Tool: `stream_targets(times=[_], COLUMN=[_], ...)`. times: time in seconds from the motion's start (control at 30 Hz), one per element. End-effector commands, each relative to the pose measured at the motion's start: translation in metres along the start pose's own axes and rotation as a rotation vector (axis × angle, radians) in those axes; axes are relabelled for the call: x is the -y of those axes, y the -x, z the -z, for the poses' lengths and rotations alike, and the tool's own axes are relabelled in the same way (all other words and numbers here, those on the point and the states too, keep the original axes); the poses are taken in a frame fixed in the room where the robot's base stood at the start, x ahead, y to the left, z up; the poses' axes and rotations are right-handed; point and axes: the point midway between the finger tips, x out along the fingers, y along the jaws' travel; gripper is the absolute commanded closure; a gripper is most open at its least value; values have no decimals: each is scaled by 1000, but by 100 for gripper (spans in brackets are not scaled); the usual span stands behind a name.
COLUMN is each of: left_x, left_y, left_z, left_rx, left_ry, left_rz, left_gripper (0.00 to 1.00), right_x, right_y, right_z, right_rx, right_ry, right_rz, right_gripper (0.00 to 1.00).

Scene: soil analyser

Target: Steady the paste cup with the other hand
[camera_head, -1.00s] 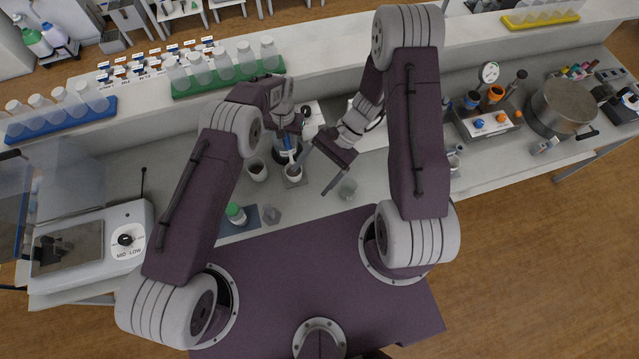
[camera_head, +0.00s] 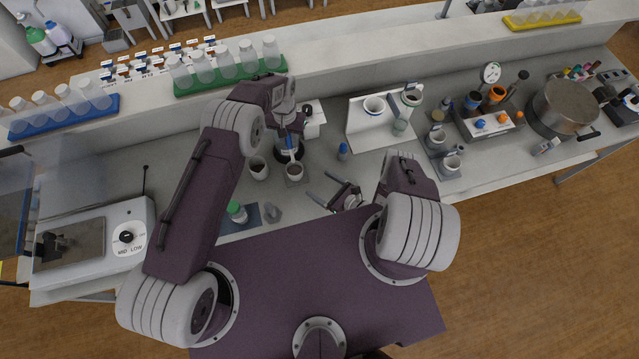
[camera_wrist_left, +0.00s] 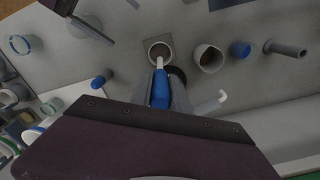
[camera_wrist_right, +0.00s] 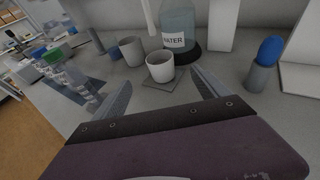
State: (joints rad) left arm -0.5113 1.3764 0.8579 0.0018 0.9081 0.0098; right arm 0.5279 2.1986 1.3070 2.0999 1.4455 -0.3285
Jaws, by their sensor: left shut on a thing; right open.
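The paste cup (camera_head: 294,171) is a small white cup with dark contents, upright on a grey square pad. It also shows in the left wrist view (camera_wrist_left: 159,49) and the right wrist view (camera_wrist_right: 160,67). My left gripper (camera_head: 291,141) is shut on a blue-handled spatula (camera_wrist_left: 160,88) above the cup. Its pale tip points down over the cup's mouth; in the right wrist view it seems to end above the rim. My right gripper (camera_head: 319,186) is open and low, right of and nearer me than the cup. Its fingers (camera_wrist_right: 162,78) point at the cup without touching it.
Another cup (camera_wrist_right: 132,51) stands left of the paste cup. A WATER bottle (camera_wrist_right: 176,30) stands behind it. A small holder with a blue top (camera_wrist_right: 268,62) is at the right.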

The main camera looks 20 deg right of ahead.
Motion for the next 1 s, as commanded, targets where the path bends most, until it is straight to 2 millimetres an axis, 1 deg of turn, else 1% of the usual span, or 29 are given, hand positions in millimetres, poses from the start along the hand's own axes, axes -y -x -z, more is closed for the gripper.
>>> stream_targets(times=[0.07,0.17,0.4,0.5,0.6,0.7,0.83,1.0], left_x=[0,0,0,0,0,0,0,0], left_y=[0,0,0,0,0,0,0,0], left_z=[0,0,0,0,0,0,0,0], left_rx=[0,0,0,0,0,0,0,0], left_ry=[0,0,0,0,0,0,0,0], left_rz=[0,0,0,0,0,0,0,0], left_gripper=[100,100,100,100,100,100,100,100], right_x=[0,-2,-3,-2,-2,-2,-1,-1], right_y=[-6,-22,-80,-98,-109,-116,-119,-120], right_z=[0,0,-1,0,0,0,-1,-1], right_rx=[-1,-1,2,1,1,0,0,0], right_ry=[4,6,9,5,4,1,1,0], right_rz=[-4,-10,-10,-6,-7,-5,-4,-4], right_gripper=[15,15,15,15,15,15,15,15])
